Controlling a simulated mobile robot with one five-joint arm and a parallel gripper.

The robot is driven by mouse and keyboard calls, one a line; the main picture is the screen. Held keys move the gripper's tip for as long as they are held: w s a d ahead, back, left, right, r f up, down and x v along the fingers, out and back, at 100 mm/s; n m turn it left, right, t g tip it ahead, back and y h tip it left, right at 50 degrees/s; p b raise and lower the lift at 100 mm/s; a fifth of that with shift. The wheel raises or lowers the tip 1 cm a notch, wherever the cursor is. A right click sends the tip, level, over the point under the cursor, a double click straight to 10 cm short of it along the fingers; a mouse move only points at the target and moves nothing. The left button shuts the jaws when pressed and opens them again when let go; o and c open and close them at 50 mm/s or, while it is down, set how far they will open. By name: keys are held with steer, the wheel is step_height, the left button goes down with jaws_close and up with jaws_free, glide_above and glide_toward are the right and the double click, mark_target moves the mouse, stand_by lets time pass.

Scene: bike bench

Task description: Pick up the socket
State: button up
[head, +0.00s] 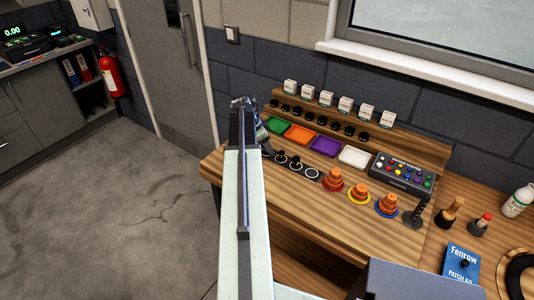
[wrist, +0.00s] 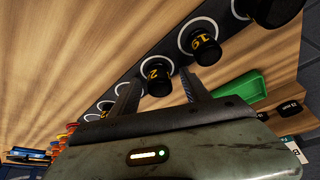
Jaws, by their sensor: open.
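Several black sockets stand on a dark strip with white rings on the wooden bench. In the wrist view, one socket (wrist: 157,78) with a partly readable yellow number sits between the tips of my open gripper (wrist: 160,80), and I cannot tell whether either finger touches it. A second socket (wrist: 204,46), marked 19, stands to its right, and a third (wrist: 272,10) is cut off at the top edge. In the head view, two sockets (head: 296,163) show beside the end of my arm, which hides part of the strip's left end.
Green (head: 279,124), orange (head: 299,134), purple (head: 325,146) and white (head: 355,157) trays lie behind the strip. Orange stacked cones (head: 332,182) stand to the right. A button box (head: 402,174) sits further right. A shelf with small black items and white boxes runs along the back.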

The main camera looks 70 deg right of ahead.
steer(key=shift+r, duration=0.1)
jaws_close()
steer(key=shift+r+p, duration=0.25)
steer(key=shift+p, duration=0.05)
step_height(320, 180, up, 4)
steer(key=p, duration=0.4)
steer(key=a, duration=1.6)
steer(key=shift+r, duration=0.25)
